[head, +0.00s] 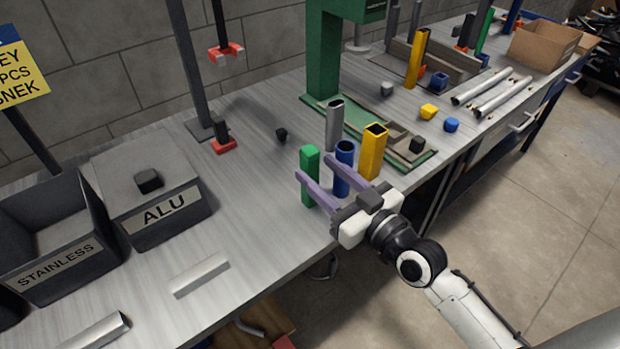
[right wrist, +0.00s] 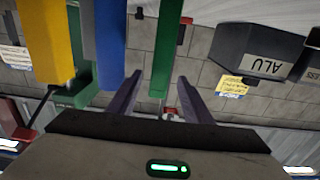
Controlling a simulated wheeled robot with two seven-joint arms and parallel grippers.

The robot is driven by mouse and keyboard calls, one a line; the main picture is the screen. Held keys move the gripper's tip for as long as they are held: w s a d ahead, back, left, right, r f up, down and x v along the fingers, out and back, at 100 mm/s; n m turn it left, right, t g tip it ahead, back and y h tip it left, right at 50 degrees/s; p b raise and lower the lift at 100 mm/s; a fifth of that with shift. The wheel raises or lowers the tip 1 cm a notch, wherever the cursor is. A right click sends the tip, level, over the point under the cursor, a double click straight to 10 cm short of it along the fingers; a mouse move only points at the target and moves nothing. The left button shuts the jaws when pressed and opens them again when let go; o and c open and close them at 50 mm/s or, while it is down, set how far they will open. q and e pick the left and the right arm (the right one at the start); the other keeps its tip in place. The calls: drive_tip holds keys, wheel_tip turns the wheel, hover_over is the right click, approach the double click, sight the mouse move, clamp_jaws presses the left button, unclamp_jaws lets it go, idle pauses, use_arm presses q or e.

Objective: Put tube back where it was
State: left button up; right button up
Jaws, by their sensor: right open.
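I cannot tell which tube the task means. My left gripper is not in view.
An ALU box (head: 165,225) and an open STAINLESS bin (head: 55,285) stand at the left. A green machine column (head: 325,55) rises behind the tubes. Loose metal pieces (head: 200,275) lie at the front left. Another yellow tube (head: 416,60) stands farther right.

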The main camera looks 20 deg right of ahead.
sight(315, 166)
drive_tip(key=x, duration=0.4)
drive_tip(key=shift+r, duration=0.1)
clamp_jaws()
